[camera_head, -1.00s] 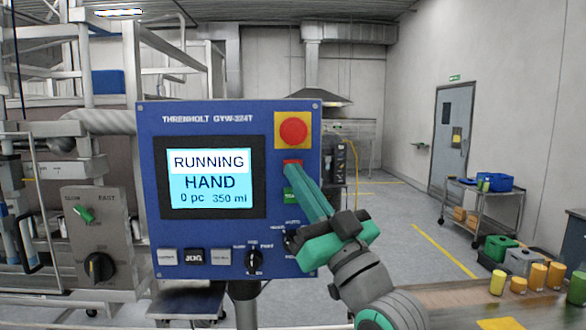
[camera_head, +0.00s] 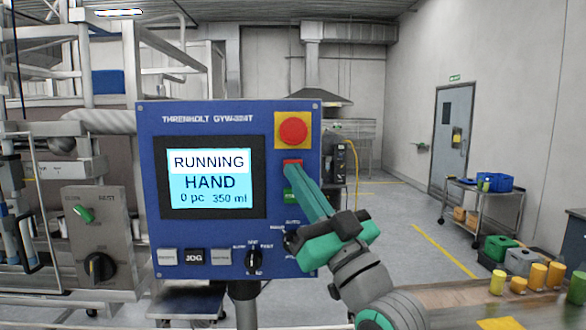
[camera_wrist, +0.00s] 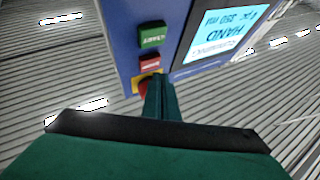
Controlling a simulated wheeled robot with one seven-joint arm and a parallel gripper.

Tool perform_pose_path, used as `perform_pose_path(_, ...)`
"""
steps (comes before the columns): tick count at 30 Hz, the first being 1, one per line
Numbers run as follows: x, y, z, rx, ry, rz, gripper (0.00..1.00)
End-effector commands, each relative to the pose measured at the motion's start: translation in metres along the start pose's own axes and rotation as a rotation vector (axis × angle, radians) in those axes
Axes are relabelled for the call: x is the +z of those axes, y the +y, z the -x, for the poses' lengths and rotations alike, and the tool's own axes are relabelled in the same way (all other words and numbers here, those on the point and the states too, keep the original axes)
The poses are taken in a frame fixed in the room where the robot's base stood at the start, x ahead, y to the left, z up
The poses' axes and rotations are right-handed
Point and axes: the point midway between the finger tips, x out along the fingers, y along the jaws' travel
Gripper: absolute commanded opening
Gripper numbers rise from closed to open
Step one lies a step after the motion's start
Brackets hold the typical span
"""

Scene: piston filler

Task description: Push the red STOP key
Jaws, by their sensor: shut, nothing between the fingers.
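The blue control panel (camera_head: 230,115) stands upright in front of me. Its screen (camera_head: 210,180) reads RUNNING, HAND, 0 pc 350 ml. The red STOP key (camera_head: 292,162) is at the panel's right side, below the emergency stop button and above the green START key (camera_head: 288,195). My gripper (camera_head: 294,172) is shut and empty, its fingertips at the red key and covering its lower part. In the wrist view the red key (camera_wrist: 150,65) shows just beyond the fingertips (camera_wrist: 157,82). I cannot tell whether they touch it.
A red emergency stop (camera_head: 293,131) on a yellow plate sits just above the STOP key. White and black keys and a rotary knob (camera_head: 254,259) line the panel's bottom. A table (camera_head: 440,305) with yellow cups is at the lower right. A trolley (camera_head: 485,200) stands farther back.

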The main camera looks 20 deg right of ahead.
Motion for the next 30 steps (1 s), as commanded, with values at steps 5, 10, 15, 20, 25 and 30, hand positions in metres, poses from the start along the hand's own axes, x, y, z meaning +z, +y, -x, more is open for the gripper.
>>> perform_pose_path(5,0.0,0.0,0.0,0.0,0.0,0.0,0.0)
perform_pose_path(10,0.0,0.0,0.0,0.0,0.0,0.0,0.0)
perform_pose_path(15,0.0,0.0,0.0,0.0,0.0,0.0,0.0)
perform_pose_path(20,0.0004,0.0004,-0.0005,0.0,0.0,0.0,0.0)
perform_pose_path(25,0.003,0.003,-0.0039,0.0,-0.001,0.0,0.0)
perform_pose_path(30,0.0043,0.0045,-0.0061,0.0,0.0,0.0,0.0)
